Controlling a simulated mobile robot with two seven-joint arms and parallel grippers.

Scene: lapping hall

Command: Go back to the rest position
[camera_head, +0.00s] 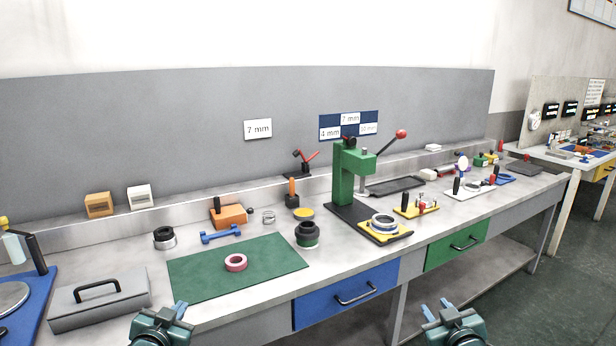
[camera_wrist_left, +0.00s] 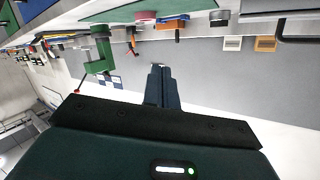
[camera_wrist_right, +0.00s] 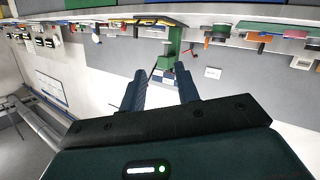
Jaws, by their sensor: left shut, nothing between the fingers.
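My left gripper (camera_head: 181,308) is at the lower edge of the head view, in front of the bench and left of the blue drawer. In the left wrist view its fingers (camera_wrist_left: 160,68) are together with nothing between them. My right gripper (camera_head: 436,307) is at the lower right of the head view, in front of the bench near the green drawer. In the right wrist view its fingers (camera_wrist_right: 161,74) stand apart and empty. Neither gripper touches anything that I can see.
A long bench (camera_head: 225,318) bears a green mat (camera_head: 202,283) with a pink ring (camera_head: 235,263), a green press (camera_head: 347,178), a grey lidded box (camera_head: 100,305) and several small tools. Its blue drawer (camera_head: 320,303) and green drawer (camera_head: 440,254) are shut. The floor at right is clear.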

